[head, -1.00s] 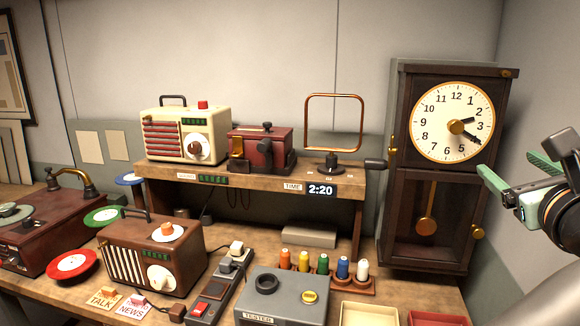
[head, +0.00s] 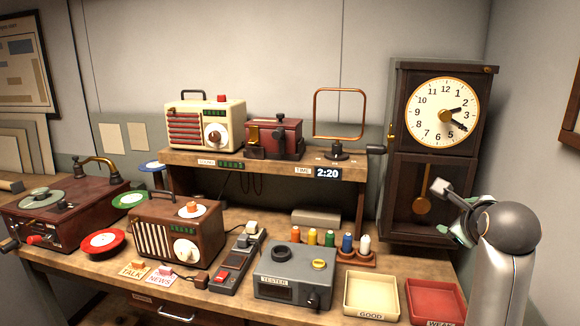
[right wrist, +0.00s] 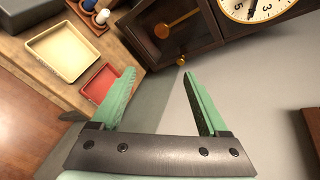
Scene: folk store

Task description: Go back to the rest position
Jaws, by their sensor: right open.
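My right gripper (right wrist: 155,98) shows in the right wrist view with its two green fingers spread apart and nothing between them. In the head view my right arm stands at the right edge of the bench, and the gripper is mostly hidden behind its own wrist, in front of the pendulum clock (head: 436,150). The clock also shows in the right wrist view (right wrist: 168,45), beyond the fingertips. Its hands point near 2 and 4, and a display (head: 328,173) on the shelf reads 2:20. My left gripper is not in view.
The wooden bench holds a cream tray (head: 371,296) marked GOOD, a red tray (head: 436,302), a grey tester (head: 293,272), several spools, a brown radio (head: 178,232) and a record player (head: 66,208). A shelf behind carries a cream radio (head: 205,126). Open floor shows right of the bench.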

